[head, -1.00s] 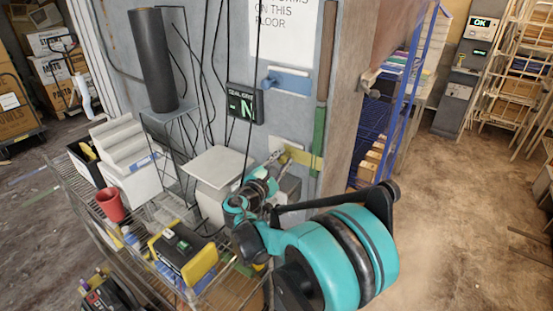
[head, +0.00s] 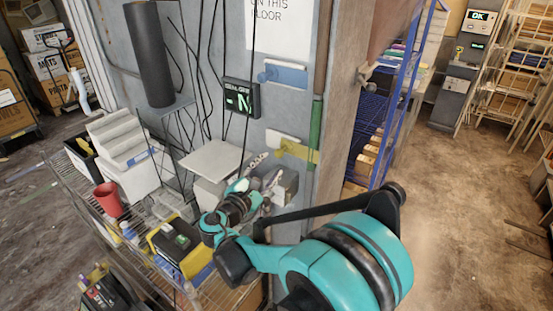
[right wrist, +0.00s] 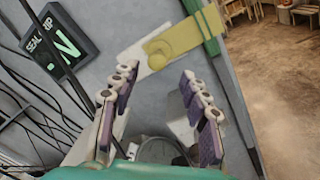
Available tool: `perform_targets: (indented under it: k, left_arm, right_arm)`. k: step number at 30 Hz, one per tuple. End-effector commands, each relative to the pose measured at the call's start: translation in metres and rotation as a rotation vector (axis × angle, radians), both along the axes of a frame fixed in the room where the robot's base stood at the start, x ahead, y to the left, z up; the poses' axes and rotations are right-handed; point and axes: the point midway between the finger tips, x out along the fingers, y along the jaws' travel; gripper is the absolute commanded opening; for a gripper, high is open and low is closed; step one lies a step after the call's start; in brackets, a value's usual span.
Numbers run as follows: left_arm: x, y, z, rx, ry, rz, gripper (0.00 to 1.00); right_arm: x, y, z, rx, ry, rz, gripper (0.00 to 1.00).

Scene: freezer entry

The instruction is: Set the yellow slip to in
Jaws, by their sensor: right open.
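The yellow slip (head: 299,152) is a flat yellow band with a round knob, set across a pale plate on the grey wall. Its right end reaches the green upright strip. In the right wrist view the slip (right wrist: 186,44) lies just beyond the fingertips, with the knob near its left end. My right gripper (head: 266,172) is open and empty, below and left of the slip in the head view. Its fingers (right wrist: 158,82) stand apart in the right wrist view, and I see no contact with the slip. My left gripper is not in view.
A blue slip (head: 284,74) sits above on the same wall. A black display (head: 241,98) showing "N" hangs to the left, among loose cables. A wire rack (head: 140,262) with a red cup (head: 109,199) and boxes stands below left. Open floor lies right.

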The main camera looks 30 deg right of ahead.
Motion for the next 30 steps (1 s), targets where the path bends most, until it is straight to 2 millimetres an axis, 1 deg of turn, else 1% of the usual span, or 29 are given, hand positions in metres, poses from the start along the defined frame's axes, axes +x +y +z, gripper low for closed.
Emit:
perform_targets:
  k: [1, 3, 6, 9, 26, 28, 30]
  left_arm:
    - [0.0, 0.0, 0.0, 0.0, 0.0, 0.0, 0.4]
    - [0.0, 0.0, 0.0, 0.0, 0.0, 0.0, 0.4]
    - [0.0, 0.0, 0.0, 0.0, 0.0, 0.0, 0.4]
    - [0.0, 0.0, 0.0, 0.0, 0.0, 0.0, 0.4]
    - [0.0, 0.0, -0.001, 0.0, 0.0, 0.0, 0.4]
    - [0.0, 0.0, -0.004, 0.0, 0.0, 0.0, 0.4]
    - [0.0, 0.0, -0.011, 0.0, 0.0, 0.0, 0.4]
  right_arm:
    - [-0.005, 0.01, 0.0, 0.0, 0.0, 0.004, 0.45]
    - [-0.01, 0.019, 0.0, 0.0, 0.0, 0.003, 0.45]
    - [-0.016, 0.029, 0.0, 0.0, 0.0, 0.001, 0.45]
    - [-0.02, 0.034, 0.0, 0.0, 0.0, 0.0, 0.45]
    - [-0.021, 0.034, -0.001, 0.006, -0.001, -0.001, 0.45]
    - [-0.024, 0.032, -0.008, 0.044, -0.009, 0.0, 0.45]
    - [-0.032, 0.029, -0.022, 0.132, -0.028, 0.003, 0.45]
